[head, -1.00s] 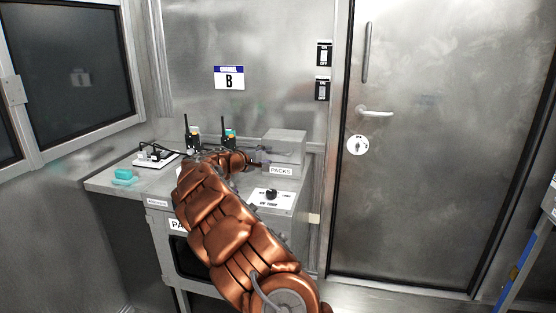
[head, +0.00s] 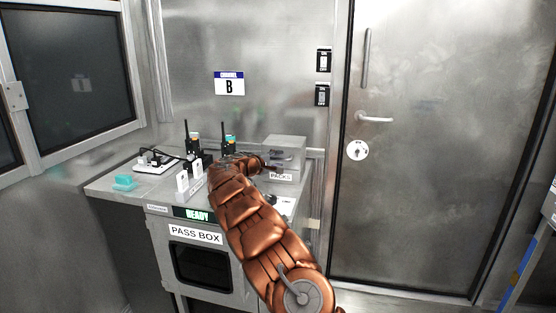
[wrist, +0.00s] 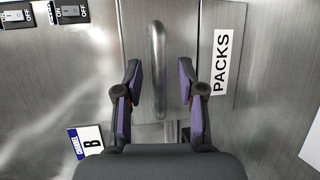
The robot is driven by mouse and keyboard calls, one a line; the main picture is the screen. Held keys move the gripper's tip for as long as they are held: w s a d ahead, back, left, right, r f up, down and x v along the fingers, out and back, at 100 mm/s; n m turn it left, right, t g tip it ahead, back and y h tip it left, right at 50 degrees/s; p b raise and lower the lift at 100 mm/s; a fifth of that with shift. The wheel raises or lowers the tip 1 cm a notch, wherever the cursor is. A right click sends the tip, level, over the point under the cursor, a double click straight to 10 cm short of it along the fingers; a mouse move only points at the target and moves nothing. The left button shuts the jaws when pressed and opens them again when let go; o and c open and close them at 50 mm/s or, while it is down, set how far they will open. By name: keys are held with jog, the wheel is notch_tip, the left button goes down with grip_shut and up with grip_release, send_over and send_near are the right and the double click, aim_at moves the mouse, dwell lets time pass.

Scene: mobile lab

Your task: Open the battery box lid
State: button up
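The battery box is a grey metal box (head: 288,143) labelled PACKS at the back right of the counter in the head view. Its lid looks shut. In the wrist view a rounded bar handle (wrist: 157,45) stands on a metal panel beside the PACKS label (wrist: 228,48). My gripper (wrist: 159,70) is open, one purple-padded finger on each side of the handle, with gaps showing on both sides. In the head view my gripper (head: 270,168) is at the front left of the box, partly hidden by my arm.
Radios (head: 228,145) stand left of the box, with white upright items (head: 183,181) in front. A teal block (head: 124,183) lies at the counter's left. The pass box (head: 197,234) is below, its display reading READY. A closed door (head: 430,150) is at right.

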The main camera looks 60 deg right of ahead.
jog(key=shift+d, duration=0.25)
grip_shut()
dwell(0.3)
jog(key=shift+d+f, duration=0.1)
